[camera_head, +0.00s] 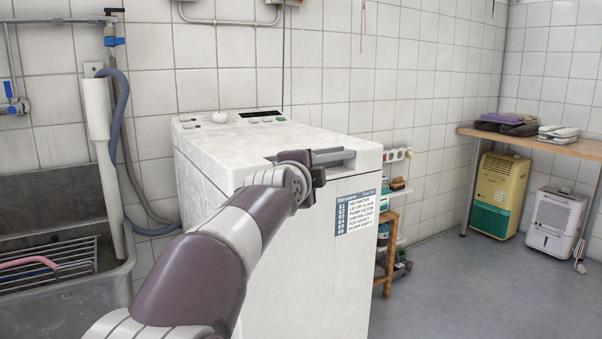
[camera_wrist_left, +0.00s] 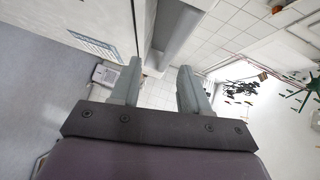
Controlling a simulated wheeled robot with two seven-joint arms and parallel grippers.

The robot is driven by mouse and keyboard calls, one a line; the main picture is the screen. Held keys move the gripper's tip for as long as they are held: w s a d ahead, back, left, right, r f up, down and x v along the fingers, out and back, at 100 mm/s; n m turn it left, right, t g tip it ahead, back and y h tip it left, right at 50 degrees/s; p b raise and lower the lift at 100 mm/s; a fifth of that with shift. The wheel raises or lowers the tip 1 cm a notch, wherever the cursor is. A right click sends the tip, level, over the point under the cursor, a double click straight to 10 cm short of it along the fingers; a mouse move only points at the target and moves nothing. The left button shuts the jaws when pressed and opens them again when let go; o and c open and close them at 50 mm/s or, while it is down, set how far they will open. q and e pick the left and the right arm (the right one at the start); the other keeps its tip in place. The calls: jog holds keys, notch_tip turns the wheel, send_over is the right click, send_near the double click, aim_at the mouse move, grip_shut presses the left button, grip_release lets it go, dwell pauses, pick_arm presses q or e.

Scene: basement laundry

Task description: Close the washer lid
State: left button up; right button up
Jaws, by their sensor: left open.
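The white top-loading washer (camera_head: 290,270) stands against the tiled wall in the head view. Its lid (camera_head: 235,148) lies flat across the top, level with the body, and I see no raised panel. Whether it is fully latched cannot be told. My left gripper (camera_head: 335,157) is at the front edge of the lid, by the grey handle recess, with its fingers pointing right. My arm hides part of that edge. In the wrist view the gripper (camera_wrist_left: 160,88) is open, with nothing between its two fingers. My right gripper is not in view.
A control panel (camera_head: 232,117) runs along the washer's back. A grey sink (camera_head: 55,235) with a rack stands on the left. A small wooden shelf (camera_head: 388,240) is close to the washer's right side. The floor (camera_head: 480,290) to the right is clear.

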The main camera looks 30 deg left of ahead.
pick_arm(q)
jog(key=v, duration=0.7)
jog(key=shift+s+r, duration=0.2)
jog(key=shift+r, duration=0.1)
jog(key=s+d+f+n+g+h+p, duration=0.1)
jog(key=s+d+f+n+g+p, duration=0.2)
jog(key=f+n, duration=0.5)
jog(key=s+d+f+n+g+h+p, duration=0.15)
jog(key=f+n+g, duration=0.25)
jog(key=f, duration=0.7)
jog(key=s+d+f+n+g+h+p, duration=0.1)
jog(key=s+d+f+g+p, duration=0.3)
jog(key=s+p, duration=0.3)
jog(key=s+d+f+n+g+h+p, duration=0.1)
jog(key=s+d+f+g+p, duration=0.25)
jog(key=s+p, duration=0.4)
notch_tip(320, 180, up, 37)
jog(key=p, duration=3.4)
jog(key=shift+s+d+f+m, duration=0.2)
jog(key=shift+s+m, duration=0.1)
